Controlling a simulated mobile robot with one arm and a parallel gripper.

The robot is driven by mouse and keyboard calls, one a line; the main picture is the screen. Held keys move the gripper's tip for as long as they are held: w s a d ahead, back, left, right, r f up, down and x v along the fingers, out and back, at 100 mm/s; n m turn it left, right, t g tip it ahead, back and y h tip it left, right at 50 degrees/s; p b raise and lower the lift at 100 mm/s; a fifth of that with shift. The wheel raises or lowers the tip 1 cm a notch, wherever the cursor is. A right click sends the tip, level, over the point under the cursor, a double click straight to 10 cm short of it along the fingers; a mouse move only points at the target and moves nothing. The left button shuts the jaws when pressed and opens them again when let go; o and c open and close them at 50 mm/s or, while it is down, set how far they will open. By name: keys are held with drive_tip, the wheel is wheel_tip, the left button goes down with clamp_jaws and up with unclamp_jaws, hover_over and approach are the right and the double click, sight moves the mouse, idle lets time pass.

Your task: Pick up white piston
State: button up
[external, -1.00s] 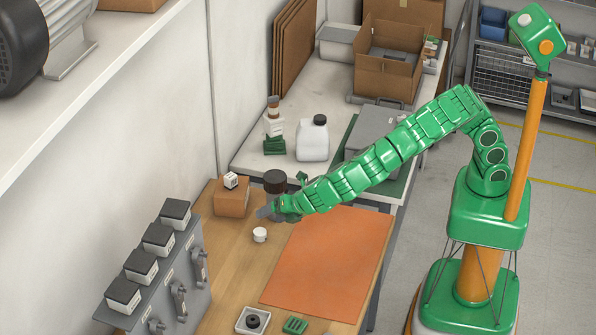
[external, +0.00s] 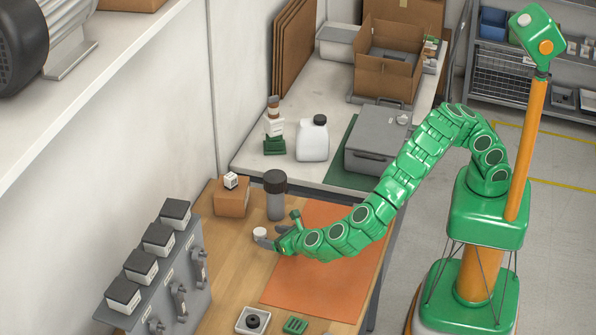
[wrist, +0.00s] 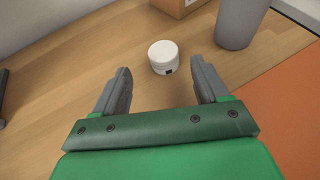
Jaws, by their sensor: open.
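The white piston (external: 260,233) is a short white cylinder standing on the wooden table, left of the orange mat. In the wrist view the white piston (wrist: 163,56) has a small dark mark on its side and stands just beyond the fingertips, between their lines. My gripper (external: 265,240) is low over the table close to the piston. In the wrist view my gripper (wrist: 160,78) has its two grey fingers spread wide with nothing between them.
A grey cylinder with a dark top (external: 275,195) stands behind the piston, near a cardboard box (external: 232,200). A grey rack with several black-topped blocks (external: 170,275) is at the left. The orange mat (external: 320,280) is mostly bare.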

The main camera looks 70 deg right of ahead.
sight(263, 233)
drive_tip(key=shift+d+x, duration=0.2)
drive_tip(key=shift+x, duration=2.95)
drive_tip(key=shift+s, duration=0.1)
drive_tip(key=c, duration=1.1)
